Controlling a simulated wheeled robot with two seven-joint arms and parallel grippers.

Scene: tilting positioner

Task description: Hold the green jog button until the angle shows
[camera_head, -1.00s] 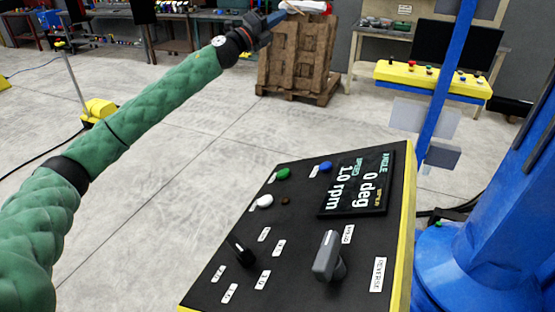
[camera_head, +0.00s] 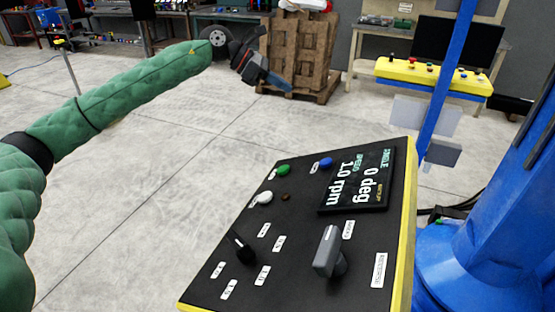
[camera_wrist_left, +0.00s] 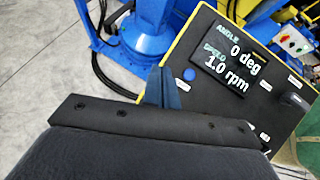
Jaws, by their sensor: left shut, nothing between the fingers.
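The control panel (camera_head: 215,285) is a tilted black face with a yellow edge. The green jog button (camera_head: 283,169) is near its upper left edge, between a blue button (camera_head: 326,162) and a white button (camera_head: 265,197). The display (camera_head: 357,180) reads angle 0 deg and speed 1.0 rpm; it also shows in the left wrist view (camera_wrist_left: 232,62). My left gripper (camera_head: 287,86) is shut and empty, in the air beyond the panel's upper edge, apart from the buttons. In the left wrist view the green button is hidden. My right gripper is not in view.
The panel also carries a grey lever switch (camera_head: 328,252) and a black knob (camera_head: 244,252). A blue machine column (camera_head: 500,235) stands at the right. A pallet stack (camera_head: 300,55) and a bench with a yellow button box (camera_head: 433,78) are behind. Open floor lies left of the panel.

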